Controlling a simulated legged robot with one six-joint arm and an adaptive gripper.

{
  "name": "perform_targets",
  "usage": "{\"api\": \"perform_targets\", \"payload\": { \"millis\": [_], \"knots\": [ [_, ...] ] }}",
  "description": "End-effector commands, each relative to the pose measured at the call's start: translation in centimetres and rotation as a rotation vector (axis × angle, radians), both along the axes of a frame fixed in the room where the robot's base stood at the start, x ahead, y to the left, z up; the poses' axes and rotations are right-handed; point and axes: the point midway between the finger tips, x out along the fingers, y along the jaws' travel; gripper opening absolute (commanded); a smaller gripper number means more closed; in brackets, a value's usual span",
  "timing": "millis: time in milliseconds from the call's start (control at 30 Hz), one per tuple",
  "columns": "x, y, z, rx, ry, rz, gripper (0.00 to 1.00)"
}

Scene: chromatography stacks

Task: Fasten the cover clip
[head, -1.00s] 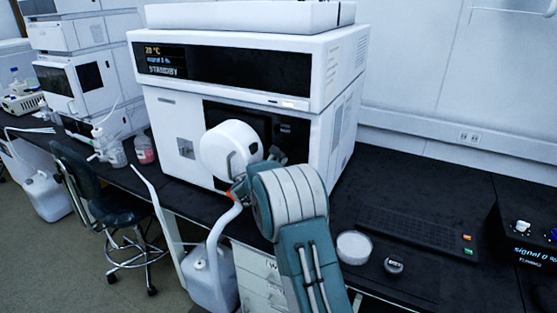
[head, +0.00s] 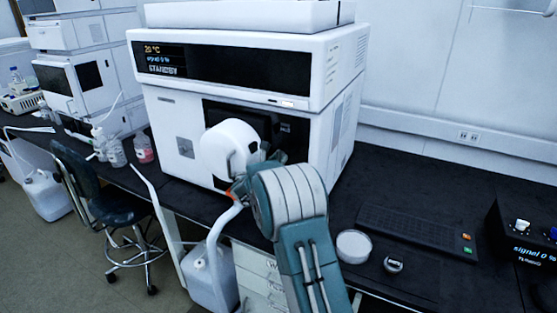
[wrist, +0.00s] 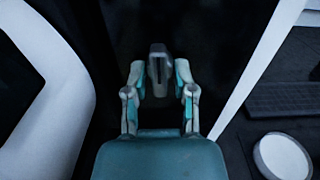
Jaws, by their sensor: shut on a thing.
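The white instrument (head: 232,70) stands on the bench with a dark recessed front panel (head: 283,127). In the wrist view, a small dark grey upright piece with a pale centre, likely the cover clip (wrist: 158,66), stands against a black surface. My gripper (wrist: 159,78) has a finger on each side of this piece and is shut on it. In the head view my gripper (head: 272,156) is at the front panel, largely hidden by my own arm. The clip cannot be made out there, and its exact latch position is unclear.
A keyboard (head: 415,232), a white round dish (head: 354,246) and a small dark-sided cap (head: 393,264) lie on the bench to the right. A dark control box (head: 525,232) is at the far right. Jugs and a chair (head: 97,190) stand below left.

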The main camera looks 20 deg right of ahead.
Motion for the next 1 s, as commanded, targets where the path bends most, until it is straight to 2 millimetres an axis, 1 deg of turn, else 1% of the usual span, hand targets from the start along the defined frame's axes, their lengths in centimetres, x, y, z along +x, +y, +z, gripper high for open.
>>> {"api": "perform_targets", "payload": {
  "millis": [33,100,133,167,467,567,667,1000],
  "knots": [
    [0.2,0.1,0.6,-0.005,-0.009,0.004,0.0],
    [0.2,0.1,0.6,-0.006,-0.011,0.004,0.0],
    [0.2,0.1,0.7,-0.006,-0.011,0.004,0.47],
    [0.2,0.1,0.7,-0.005,-0.011,0.004,0.51],
    [0.1,0.1,0.4,-0.003,-0.007,0.002,0.51],
    [-0.1,0.4,0.4,-0.002,-0.007,0.003,0.51],
    [-0.8,1.4,0.3,-0.001,-0.006,0.004,0.51],
    [-5.1,7.0,0.3,-0.003,-0.006,0.005,0.51]
  ]
}}
